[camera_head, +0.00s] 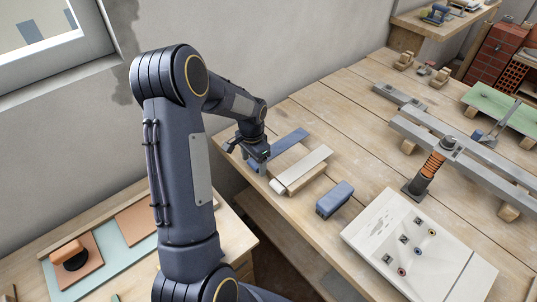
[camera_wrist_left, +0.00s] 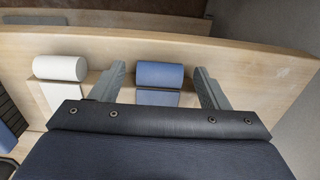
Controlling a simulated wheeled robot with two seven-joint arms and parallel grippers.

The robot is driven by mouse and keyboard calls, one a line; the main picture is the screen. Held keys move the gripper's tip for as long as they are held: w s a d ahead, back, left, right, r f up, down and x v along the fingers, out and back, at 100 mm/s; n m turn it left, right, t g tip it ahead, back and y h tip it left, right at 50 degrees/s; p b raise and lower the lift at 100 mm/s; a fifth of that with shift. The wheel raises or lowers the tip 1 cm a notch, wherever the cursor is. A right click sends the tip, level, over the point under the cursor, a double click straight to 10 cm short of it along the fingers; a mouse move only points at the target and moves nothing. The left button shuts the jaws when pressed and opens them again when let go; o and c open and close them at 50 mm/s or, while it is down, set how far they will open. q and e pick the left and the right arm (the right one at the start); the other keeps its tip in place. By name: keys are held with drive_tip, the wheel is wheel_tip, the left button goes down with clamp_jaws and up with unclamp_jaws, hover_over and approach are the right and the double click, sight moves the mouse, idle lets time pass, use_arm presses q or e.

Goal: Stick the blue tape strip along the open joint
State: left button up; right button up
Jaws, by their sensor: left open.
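The fingers are open, with a gap on each side of the roll. Grey metal rails (camera_head: 470,157) lie at the right of the bench; I cannot tell where the open joint is. My right gripper is out of view.
A white strip with a rolled end (camera_head: 303,167) lies close beside the blue one. A blue block (camera_head: 334,199) and a white panel with small fittings (camera_head: 398,225) are nearer. An orange-coiled post (camera_head: 431,165) stands by the rails. The bench's left edge is close to my gripper.

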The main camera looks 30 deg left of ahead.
use_arm(q)
drive_tip(key=shift+c, duration=0.3)
drive_tip(key=c, duration=1)
drive_tip(key=shift+r, duration=0.1)
